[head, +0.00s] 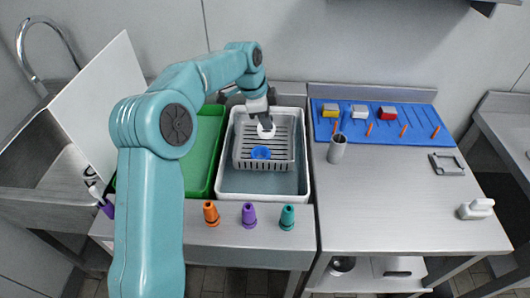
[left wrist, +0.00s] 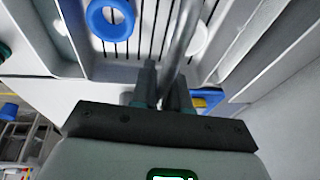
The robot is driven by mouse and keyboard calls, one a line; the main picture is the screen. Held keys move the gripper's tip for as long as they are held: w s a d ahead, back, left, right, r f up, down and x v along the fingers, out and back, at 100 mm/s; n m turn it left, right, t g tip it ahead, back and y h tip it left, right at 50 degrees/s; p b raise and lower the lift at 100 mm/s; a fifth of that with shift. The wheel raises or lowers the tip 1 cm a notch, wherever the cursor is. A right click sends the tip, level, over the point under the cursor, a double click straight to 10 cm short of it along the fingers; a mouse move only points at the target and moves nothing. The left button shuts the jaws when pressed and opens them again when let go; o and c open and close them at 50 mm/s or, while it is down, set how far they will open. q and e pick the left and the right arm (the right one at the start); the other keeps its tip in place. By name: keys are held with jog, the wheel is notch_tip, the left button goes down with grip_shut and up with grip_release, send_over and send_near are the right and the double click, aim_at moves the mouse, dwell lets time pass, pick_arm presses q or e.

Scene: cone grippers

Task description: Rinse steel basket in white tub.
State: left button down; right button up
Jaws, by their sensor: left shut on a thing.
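The slotted steel basket (head: 241,153) sits inside the white tub (head: 220,183), toward its back half. A blue ring (head: 261,152) lies in the basket, with a round white piece (head: 266,131) behind it. My left gripper (head: 266,120) is over the basket's back part. In the left wrist view my left gripper (left wrist: 163,85) is shut on a thin steel bar (left wrist: 183,40), which looks like the basket's handle. The blue ring (left wrist: 110,18) shows there beside the bar. How far the basket's bottom is from the tub floor cannot be told. My right gripper is out of view.
A green tray (head: 204,150) stands left of the tub, beside a sink with a tilted white board (head: 95,95). Orange, purple and teal cones (head: 249,215) stand along the front edge. A steel cup (head: 337,149) and a blue mat (head: 385,135) with small items are on the right.

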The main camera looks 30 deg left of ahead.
pick_arm(q)
jog(key=shift+r+p, duration=2.1)
jog(key=shift+r, duration=0.6)
notch_tip(320, 180, up, 4)
jog(key=p, duration=0.4)
jog(key=shift+r, duration=0.1)
